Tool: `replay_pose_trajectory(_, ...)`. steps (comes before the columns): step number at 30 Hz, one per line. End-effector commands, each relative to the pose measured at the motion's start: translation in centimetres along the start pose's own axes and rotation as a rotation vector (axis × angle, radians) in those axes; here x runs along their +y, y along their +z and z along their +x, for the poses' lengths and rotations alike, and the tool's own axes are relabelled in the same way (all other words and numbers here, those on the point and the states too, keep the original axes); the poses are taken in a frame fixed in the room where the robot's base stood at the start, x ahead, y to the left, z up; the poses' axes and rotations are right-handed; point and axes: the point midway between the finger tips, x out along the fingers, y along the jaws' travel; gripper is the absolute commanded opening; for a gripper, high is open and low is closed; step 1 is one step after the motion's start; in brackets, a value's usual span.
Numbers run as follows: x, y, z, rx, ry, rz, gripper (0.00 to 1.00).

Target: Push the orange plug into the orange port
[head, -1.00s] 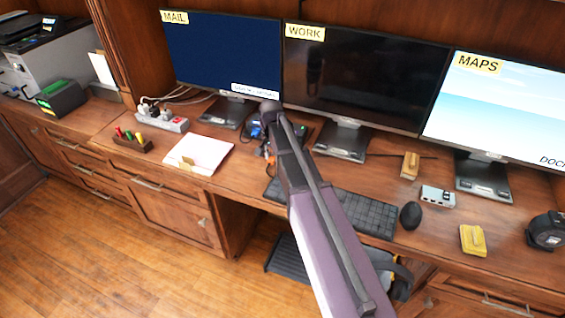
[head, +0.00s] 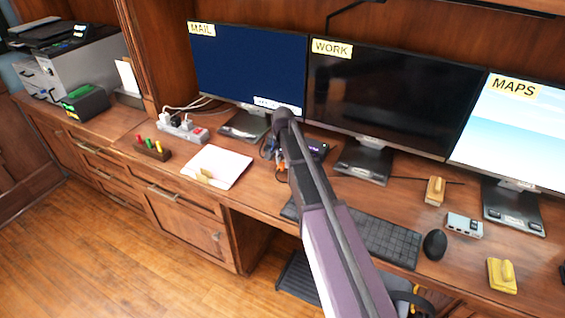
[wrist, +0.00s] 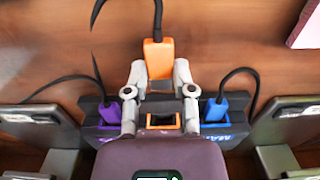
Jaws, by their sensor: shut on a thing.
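The orange plug (wrist: 158,60) shows in the wrist view with a black cable running from its far end. My gripper (wrist: 159,72) is shut on it, one grey finger on each side. The orange port (wrist: 162,121) is an orange-rimmed opening on a dark dock (wrist: 240,128), nearer the gripper's palm in the picture. The plug and the port appear apart, with a gap between them. In the head view the dock (head: 317,148) is partly hidden behind my arm, and a small bit of orange (head: 280,164) shows beside it.
A purple plug (wrist: 110,113) and a blue plug (wrist: 215,110) sit in the dock on either side of the orange port, with black cables. Monitor stands (wrist: 40,125) flank the dock. A keyboard (head: 385,240) and white papers (head: 218,166) lie nearby on the desk.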

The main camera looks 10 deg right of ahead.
Motion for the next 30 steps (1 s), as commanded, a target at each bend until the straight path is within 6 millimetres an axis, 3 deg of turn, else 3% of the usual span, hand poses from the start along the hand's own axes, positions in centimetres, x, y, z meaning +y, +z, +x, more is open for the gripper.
replay_pose_trajectory(30, 0.0, -5.5, 0.0, 0.0, 0.0, 0.0, 0.01)
